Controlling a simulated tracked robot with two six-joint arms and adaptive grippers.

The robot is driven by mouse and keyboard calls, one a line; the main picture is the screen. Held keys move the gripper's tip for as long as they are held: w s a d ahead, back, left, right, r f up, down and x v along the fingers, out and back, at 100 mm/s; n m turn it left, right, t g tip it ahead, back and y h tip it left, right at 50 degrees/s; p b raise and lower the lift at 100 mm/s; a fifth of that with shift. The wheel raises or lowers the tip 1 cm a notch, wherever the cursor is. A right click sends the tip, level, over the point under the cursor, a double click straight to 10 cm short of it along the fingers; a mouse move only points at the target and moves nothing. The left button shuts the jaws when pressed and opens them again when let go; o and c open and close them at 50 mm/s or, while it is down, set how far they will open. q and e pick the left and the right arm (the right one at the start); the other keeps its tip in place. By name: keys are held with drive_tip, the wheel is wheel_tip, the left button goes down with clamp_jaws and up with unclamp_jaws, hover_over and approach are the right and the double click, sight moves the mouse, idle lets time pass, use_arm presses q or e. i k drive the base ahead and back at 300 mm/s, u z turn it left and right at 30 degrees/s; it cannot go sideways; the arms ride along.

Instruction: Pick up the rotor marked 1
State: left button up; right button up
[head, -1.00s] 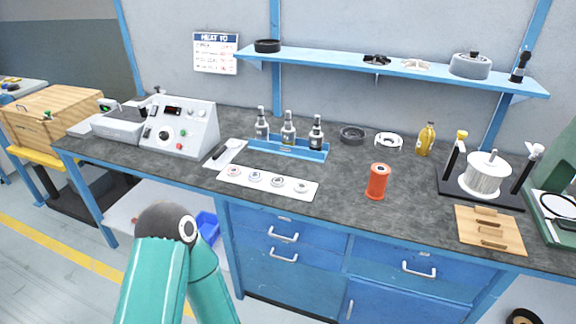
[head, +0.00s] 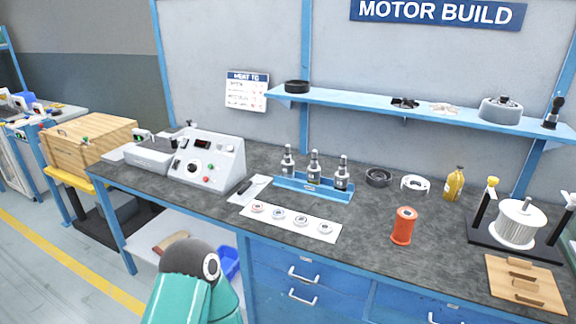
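No mark "1" can be read on any part, so I cannot tell which thing is the rotor marked 1. On the blue wall shelf sit a black ring (head: 297,86), a dark finned part (head: 405,103), a pale finned part (head: 444,108) and a grey drum-shaped part (head: 501,109). A dark ring (head: 378,177) and a white ring (head: 415,184) lie on the bench. Neither gripper shows; only a teal arm link of mine is at the bottom.
A white card (head: 272,229) bears several small round pieces. An orange spool (head: 404,226), yellow bottle (head: 454,184), grey control box (head: 207,162) and wooden board (head: 525,286) stand around the bench. The bench middle has bare room.

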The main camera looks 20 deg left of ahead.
sight(287, 166)
drive_tip(key=u, duration=0.5)
drive_tip(key=k, duration=1.25)
drive_tip(key=u, duration=1.2)
drive_tip(key=i, duration=2.1)
drive_tip(key=z, duration=0.75)
drive_tip(key=i, duration=0.4)
drive_tip(key=z, duration=0.3)
drive_tip(key=k, duration=0.95)
drive_tip(key=z, duration=0.15)
drive_tip(key=i, duration=0.45)
drive_tip(key=z, duration=0.05)
